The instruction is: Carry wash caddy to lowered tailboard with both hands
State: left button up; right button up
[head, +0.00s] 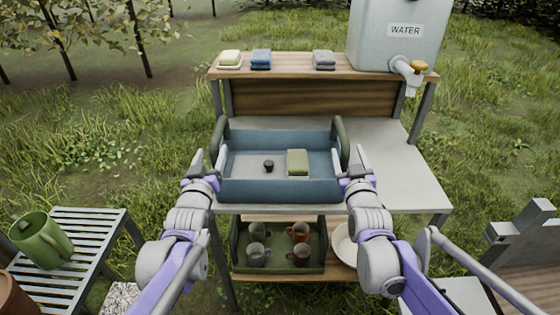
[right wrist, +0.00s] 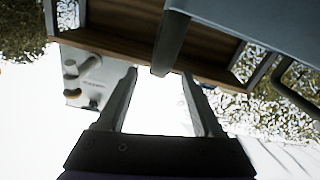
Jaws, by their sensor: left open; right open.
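The wash caddy (head: 265,190) is a blue open tray with dark green handles at its left and right ends. It sits level on the grey bench top, holding a green block (head: 297,162) and a small dark item (head: 268,166). My left gripper (head: 210,162) is open at the left handle (head: 221,135). My right gripper (head: 350,163) is open at the right handle (head: 342,135). In the right wrist view a dark handle bar (right wrist: 170,45) reaches down between the open fingertips (right wrist: 160,75); contact cannot be told. No lowered tailboard is clearly recognisable.
The bench's upper shelf (head: 290,70) holds soap, folded cloths and a water tank (head: 397,40). Below are a green crate (head: 280,268) of mugs and a pale bowl (head: 344,240). A slatted table (head: 80,235) stands left; grey-and-wood structure (head: 525,235) right. Bench top right of the caddy is clear.

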aim_at(218, 135)
pick_arm(q)
jog(key=w, duration=0.9)
jog(key=shift+w, duration=0.1)
pick_arm(e)
jog(key=w, duration=0.9)
jog(key=shift+w, duration=0.1)
pick_arm(q)
grip_shut()
pick_arm(e)
grip_shut()
